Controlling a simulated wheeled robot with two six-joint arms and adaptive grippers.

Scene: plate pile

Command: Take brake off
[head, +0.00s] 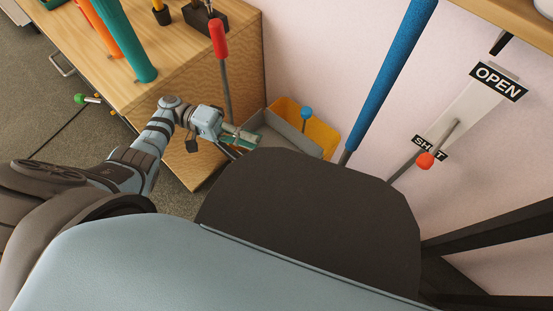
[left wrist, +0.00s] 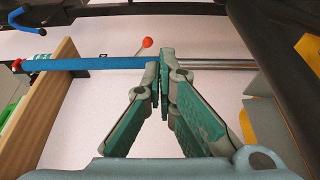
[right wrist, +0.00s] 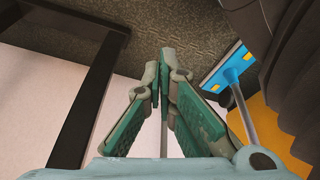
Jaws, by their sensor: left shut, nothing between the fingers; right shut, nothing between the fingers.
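No lever in view carries a readable brake label. A lever with a red grip (head: 219,40) stands upright by the wooden cabinet in the head view. A long lever with a blue grip (head: 388,78) rises at a slant by the wall; a blue grip on a metal rod also crosses the left wrist view (left wrist: 95,64). My left gripper (head: 240,143) is below the red-grip lever; its shut, empty fingers overlap the blue grip in the left wrist view, and I cannot tell any contact. My right gripper (right wrist: 166,72) is shut and empty, hidden in the head view.
A lever with an orange-red knob (head: 425,160) sits by a wall plate (head: 462,110) marked OPEN and SHUT, near SHUT. A wooden cabinet (head: 200,100) is at left. A yellow bin (head: 322,134) and grey bin stand at the wall. A dark frame (right wrist: 85,105) shows beside my right gripper.

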